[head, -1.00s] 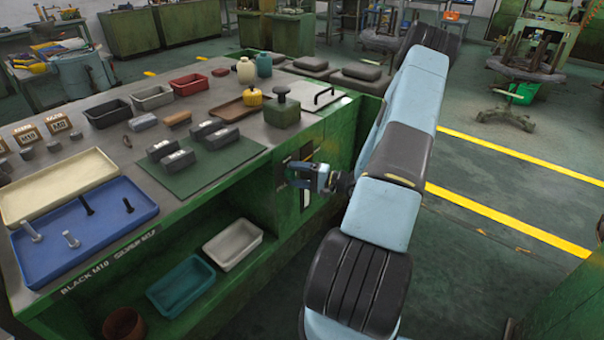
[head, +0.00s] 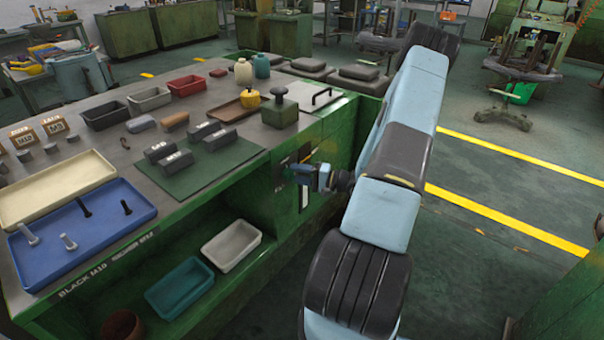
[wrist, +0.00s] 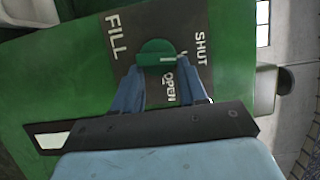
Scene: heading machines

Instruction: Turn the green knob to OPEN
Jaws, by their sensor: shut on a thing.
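The green knob (wrist: 156,50) shows in the wrist view on a dark plate (wrist: 128,38) with white words FILL, SHUT and OPEN. FILL is on the left, SHUT on the right, and OPEN is partly covered by a finger. The knob's grip bar lies nearly level in this view, with a pale mark at its right end, near SHUT and OPEN. My gripper (wrist: 158,70) is shut on the knob, one blue finger at each side. In the head view my gripper (head: 300,172) is at the bench's end panel, and the knob is hidden there.
The green bench (head: 262,190) carries a blue tray (head: 75,250) with bolts, a cream tray (head: 60,188), small bins and dark blocks on a green mat. A lower shelf holds a teal tray (head: 180,288) and a white tray (head: 231,246).

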